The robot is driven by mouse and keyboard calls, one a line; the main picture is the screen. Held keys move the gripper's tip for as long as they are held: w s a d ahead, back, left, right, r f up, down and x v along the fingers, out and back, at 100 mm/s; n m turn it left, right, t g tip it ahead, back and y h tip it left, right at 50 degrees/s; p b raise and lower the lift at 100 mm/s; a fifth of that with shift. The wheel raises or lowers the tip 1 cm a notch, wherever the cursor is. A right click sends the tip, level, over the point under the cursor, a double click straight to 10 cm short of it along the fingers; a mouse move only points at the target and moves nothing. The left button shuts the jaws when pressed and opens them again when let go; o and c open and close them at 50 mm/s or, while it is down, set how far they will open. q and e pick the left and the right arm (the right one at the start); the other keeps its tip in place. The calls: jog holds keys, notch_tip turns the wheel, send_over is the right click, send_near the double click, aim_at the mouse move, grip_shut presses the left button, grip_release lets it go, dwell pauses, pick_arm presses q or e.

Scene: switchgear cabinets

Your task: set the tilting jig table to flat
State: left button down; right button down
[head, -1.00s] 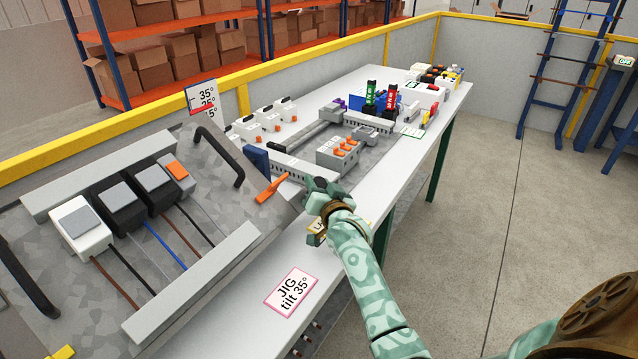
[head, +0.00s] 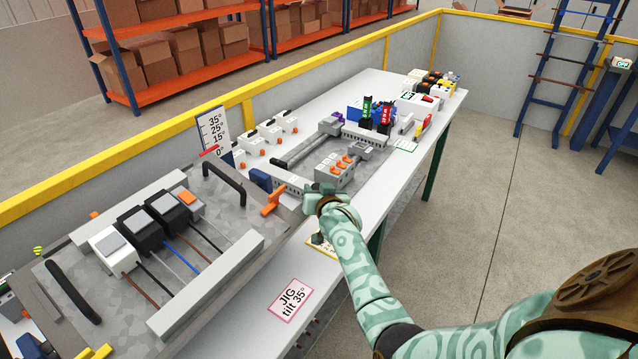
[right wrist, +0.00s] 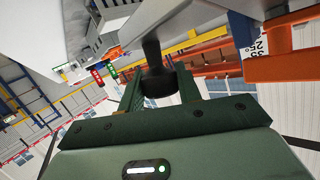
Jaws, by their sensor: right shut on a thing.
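The tilting jig table (head: 130,320) is a grey plate with two black handles, at the left of the head view. It lies close to level. Beside it stands a white scale board (head: 213,130) marked from 35° down to 0°; its red pointer (head: 209,152) is near the 0° mark. An orange lever (head: 272,203) is at the plate's right corner. My right gripper (head: 322,195) is just right of that corner. In the right wrist view my right gripper (right wrist: 160,95) is shut on a black knob (right wrist: 157,80). My left gripper is not in view.
The plate carries terminal blocks (head: 146,232) with wires, between grey rails. A "JIG tilt 35°" card (head: 290,299) lies on the white bench (head: 250,322) in front. Devices and a rail assembly stand farther along the bench.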

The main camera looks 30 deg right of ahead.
jog(key=r+p, duration=0.2)
jog(key=r+g+p, duration=0.1)
jog(key=shift+w+r+n+p, duration=0.2)
jog(key=shift+w+n+p, duration=0.1)
jog(key=shift+p, duration=0.1)
jog(key=shift+w+a+r+p, duration=0.15)
jog(key=shift+w+r+p, duration=0.1)
jog(key=shift+r+p, duration=0.55)
jog(key=c, duration=1)
grip_release()
jog(key=shift+a+f, duration=0.1)
jog(key=shift+f, duration=0.1)
jog(key=shift+s, duration=0.1)
